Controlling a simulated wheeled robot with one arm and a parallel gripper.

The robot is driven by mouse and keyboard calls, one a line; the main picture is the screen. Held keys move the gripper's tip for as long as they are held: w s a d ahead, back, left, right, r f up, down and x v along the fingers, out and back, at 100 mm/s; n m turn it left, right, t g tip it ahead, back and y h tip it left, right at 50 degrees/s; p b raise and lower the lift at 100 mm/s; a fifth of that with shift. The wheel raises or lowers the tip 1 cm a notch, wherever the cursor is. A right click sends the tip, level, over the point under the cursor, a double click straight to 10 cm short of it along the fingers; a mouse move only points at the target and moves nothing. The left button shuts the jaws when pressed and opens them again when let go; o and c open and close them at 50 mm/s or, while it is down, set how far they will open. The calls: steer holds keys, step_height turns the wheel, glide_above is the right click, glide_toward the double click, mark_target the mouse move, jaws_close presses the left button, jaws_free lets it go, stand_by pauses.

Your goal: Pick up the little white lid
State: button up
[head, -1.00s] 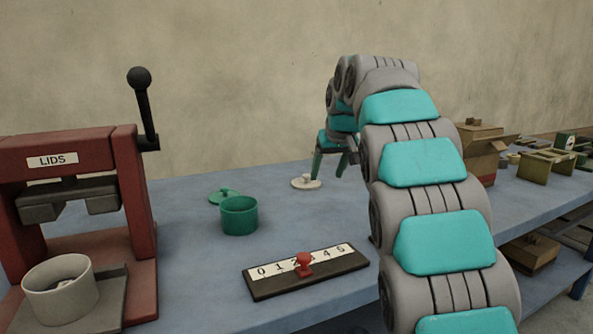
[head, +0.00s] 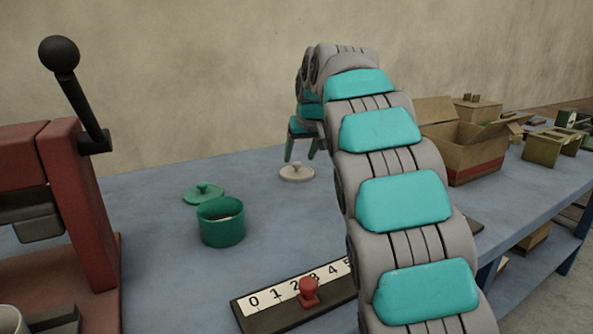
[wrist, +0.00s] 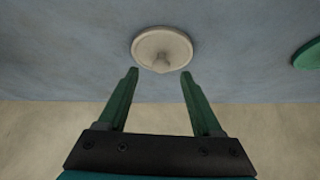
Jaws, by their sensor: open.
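The little white lid (head: 296,172) lies flat on the blue-grey table with its small knob up. It shows whole in the wrist view (wrist: 161,48), just beyond the fingertips and centred between them. My gripper (head: 301,158) is open and empty, with its green fingers pointing down above and behind the lid in the head view. In the wrist view my gripper (wrist: 159,73) has its two fingers apart, one on either side of the lid's knob line. I see no contact with the lid.
A green lid (head: 203,193) and an open green pot (head: 221,222) stand left of the white lid. A number board (head: 295,299) with a red knob lies in front. A red press (head: 75,200) stands left. An open cardboard box (head: 462,150) is right. A wall is behind.

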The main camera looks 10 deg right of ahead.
mark_target(297, 163)
steer(key=x, duration=0.3)
steer(key=shift+f, duration=0.2)
steer(key=shift+a, duration=0.1)
jaws_close()
